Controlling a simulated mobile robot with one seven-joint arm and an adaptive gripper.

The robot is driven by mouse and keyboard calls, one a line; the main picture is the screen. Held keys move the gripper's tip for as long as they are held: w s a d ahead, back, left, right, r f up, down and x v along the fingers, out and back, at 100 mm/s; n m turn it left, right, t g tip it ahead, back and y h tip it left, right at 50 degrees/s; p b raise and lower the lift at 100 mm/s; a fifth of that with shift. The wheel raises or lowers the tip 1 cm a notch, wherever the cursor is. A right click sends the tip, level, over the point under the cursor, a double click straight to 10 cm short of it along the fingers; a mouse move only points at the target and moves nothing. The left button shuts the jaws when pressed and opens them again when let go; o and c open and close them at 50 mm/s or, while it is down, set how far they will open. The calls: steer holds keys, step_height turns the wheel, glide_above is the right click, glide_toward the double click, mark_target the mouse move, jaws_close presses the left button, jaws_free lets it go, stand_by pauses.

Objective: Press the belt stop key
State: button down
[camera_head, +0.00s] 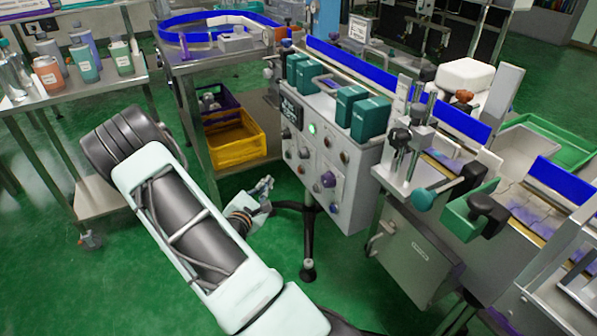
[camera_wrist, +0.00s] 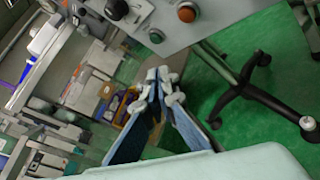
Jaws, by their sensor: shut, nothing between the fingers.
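The grey control panel (camera_head: 322,160) stands under the conveyor in the head view and carries several round keys and knobs. A lit green key (camera_head: 312,128) and a purple knob (camera_head: 328,179) stand out on it. The labels are too small to read, so I cannot tell which one is the belt stop key. In the wrist view, the panel (camera_wrist: 222,18) fills the top, with an orange-red key (camera_wrist: 187,12) and a dark key (camera_wrist: 157,36). My gripper (camera_head: 266,186) is shut and empty, left of the panel and apart from it; its fingertips (camera_wrist: 160,76) point towards the panel's lower area.
Teal boxes (camera_head: 352,105) sit on top of the panel housing. A yellow crate (camera_head: 234,143) lies on a lower shelf at left. A black stand leg (camera_head: 308,240) rises under the panel. Green floor is free in front.

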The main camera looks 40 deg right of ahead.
steer(key=s+d, duration=0.1)
steer(key=d, duration=0.6)
steer(key=shift+s, duration=0.35)
stand_by(1.0)
steer(key=shift+s+d, duration=0.1)
steer(key=shift+d, duration=0.25)
steer(key=shift+s+d, duration=0.1)
steer(key=shift+d, duration=0.35)
stand_by(0.8)
steer(key=shift+a, duration=0.15)
steer(key=shift+w+a, duration=0.2)
steer(key=shift+a, duration=0.5)
steer(key=a, duration=0.2)
steer(key=w+a, duration=0.1)
steer(key=a, duration=0.2)
steer(key=shift+w, duration=0.1)
